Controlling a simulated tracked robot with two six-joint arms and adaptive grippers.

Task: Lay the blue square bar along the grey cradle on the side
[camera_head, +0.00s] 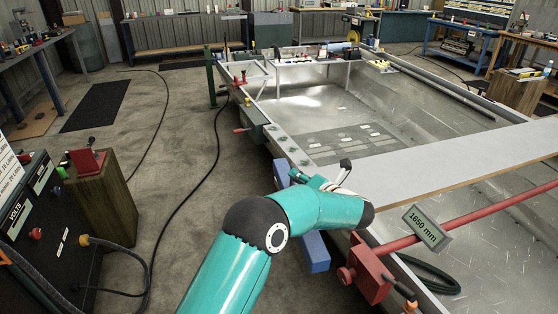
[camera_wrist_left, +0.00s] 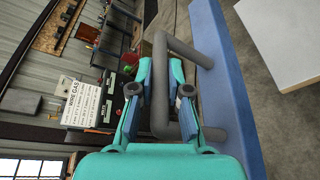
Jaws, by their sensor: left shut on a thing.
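The blue square bar (camera_head: 317,253) hangs along the near left side of the hull, its middle hidden behind my left arm; its far end shows beyond the arm. In the left wrist view the bar (camera_wrist_left: 222,75) carries a grey round handle (camera_wrist_left: 180,47). My left gripper (camera_wrist_left: 161,78) is shut on this handle. In the head view my left gripper (camera_head: 318,182) is small and partly hidden by its own wrist. I cannot make out the grey cradle with certainty; my arm covers part of the hull's side. My right gripper is not in view.
A wide pale plank (camera_head: 465,163) lies across the open metal hull (camera_head: 440,95). A red bar with a "1650 mm" tag (camera_head: 427,228) and a red clamp (camera_head: 370,272) stand close to my left arm. The floor (camera_head: 190,165) to the left is mostly clear, with cables on it.

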